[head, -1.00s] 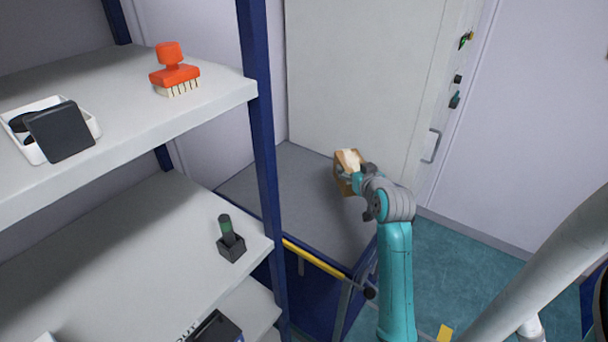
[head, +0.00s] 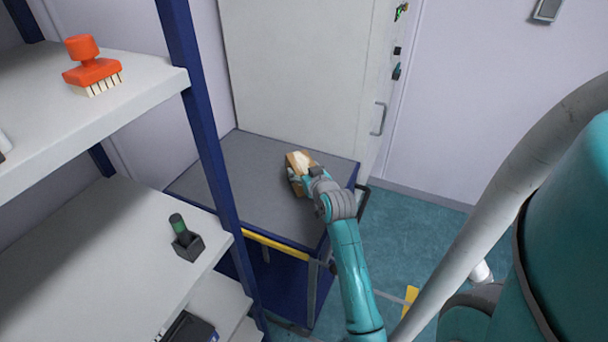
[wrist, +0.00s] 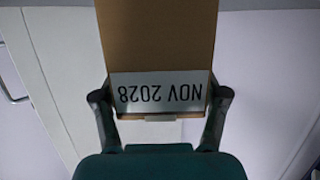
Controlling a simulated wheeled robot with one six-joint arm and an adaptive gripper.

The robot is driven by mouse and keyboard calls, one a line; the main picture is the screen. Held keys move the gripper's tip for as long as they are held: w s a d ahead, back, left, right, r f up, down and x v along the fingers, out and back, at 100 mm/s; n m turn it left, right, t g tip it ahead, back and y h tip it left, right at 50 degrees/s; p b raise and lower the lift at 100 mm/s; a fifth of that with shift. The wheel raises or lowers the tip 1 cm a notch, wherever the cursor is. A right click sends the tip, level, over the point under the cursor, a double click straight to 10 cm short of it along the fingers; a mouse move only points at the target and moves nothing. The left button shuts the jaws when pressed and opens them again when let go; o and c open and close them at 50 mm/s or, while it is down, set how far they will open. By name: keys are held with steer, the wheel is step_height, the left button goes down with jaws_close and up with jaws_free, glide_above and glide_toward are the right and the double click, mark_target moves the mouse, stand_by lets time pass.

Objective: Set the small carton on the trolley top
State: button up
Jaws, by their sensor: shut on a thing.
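The small carton (head: 297,160) is brown with a pale top patch in the head view. In the wrist view the carton (wrist: 158,42) fills the upper middle, with a white label reading "NOV 2028" upside down. My gripper (head: 303,176) is shut on the carton, with one finger on each side of it in the wrist view (wrist: 160,112). The trolley top (head: 240,180) is a grey surface with a blue frame. The carton appears over its right part; I cannot tell whether it touches the surface.
A shelf rack with a blue post (head: 200,120) stands at the left, close to the trolley. It holds an orange brush (head: 92,72) and a dark holder with a green-banded item (head: 186,240). A pale cabinet (head: 300,70) stands behind the trolley. The trolley top's left part is clear.

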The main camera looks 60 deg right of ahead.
steer(key=shift+f, duration=0.7)
steer(key=o, duration=1.7)
steer(key=shift+f, duration=0.2)
steer(key=shift+c, duration=0.2)
